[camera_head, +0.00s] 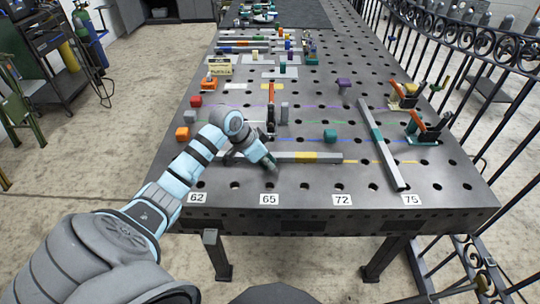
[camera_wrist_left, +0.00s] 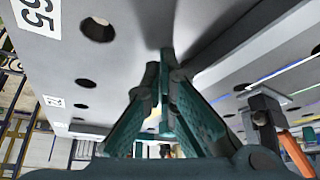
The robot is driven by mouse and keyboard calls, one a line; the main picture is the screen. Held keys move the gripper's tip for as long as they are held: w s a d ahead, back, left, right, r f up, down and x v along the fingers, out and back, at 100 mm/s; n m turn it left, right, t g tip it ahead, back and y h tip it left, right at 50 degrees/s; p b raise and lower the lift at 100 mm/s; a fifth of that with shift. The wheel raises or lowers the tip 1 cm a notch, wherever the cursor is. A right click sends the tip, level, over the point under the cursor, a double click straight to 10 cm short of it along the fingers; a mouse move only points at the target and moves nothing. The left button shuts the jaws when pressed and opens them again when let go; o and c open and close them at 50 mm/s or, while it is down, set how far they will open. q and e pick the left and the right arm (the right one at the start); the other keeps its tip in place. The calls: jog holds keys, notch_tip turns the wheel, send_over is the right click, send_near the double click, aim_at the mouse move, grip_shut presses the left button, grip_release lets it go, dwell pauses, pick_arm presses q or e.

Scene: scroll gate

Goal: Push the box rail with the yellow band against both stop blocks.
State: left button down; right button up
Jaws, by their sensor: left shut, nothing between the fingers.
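The grey box rail (camera_head: 325,158) with a yellow band (camera_head: 306,157) lies flat across the near part of the dark perforated table, running left to right. My left gripper (camera_head: 270,163) is shut and empty, low over the table at the left part of this rail, on its near side; I cannot tell whether it touches. In the left wrist view its teal fingers (camera_wrist_left: 165,60) are together, and a little yellow shows between the finger links. Several small blocks stand beyond the rail, including a green one (camera_head: 330,135) and a grey one (camera_head: 284,113); I cannot tell which are the stop blocks.
A second rail with a teal band (camera_head: 377,134) lies lengthwise at the right. Orange-handled clamps stand at the centre (camera_head: 271,118) and right (camera_head: 428,127). The near strip with number labels is clear.

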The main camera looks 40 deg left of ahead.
pick_arm(q)
jog(key=shift+w, duration=0.1)
dwell(0.6)
jog(key=shift+w+a+b, duration=0.7)
jog(key=shift+w+a, duration=0.1)
jog(key=shift+w, duration=0.15)
jog(key=shift+w+a+b, duration=0.65)
jog(key=shift+w+a, duration=0.1)
jog(key=shift+w, duration=0.2)
jog(key=shift+w+a+b, duration=0.95)
jog(key=shift+w+b, duration=0.25)
jog(key=shift+w, duration=0.05)
jog(key=shift+r, duration=0.1)
jog(key=shift+s+d+r+p, duration=0.1)
jog(key=shift+s+p, duration=0.05)
jog(key=shift+p, duration=0.35)
jog(key=shift+s+d+p, duration=0.3)
jog(key=shift+s+p, duration=0.05)
jog(key=shift+p, duration=0.65)
jog(key=shift+s+d+p, duration=0.25)
jog(key=shift+s+p, duration=0.05)
jog(key=shift+p, duration=0.15)
jog(key=shift+s, duration=0.1)
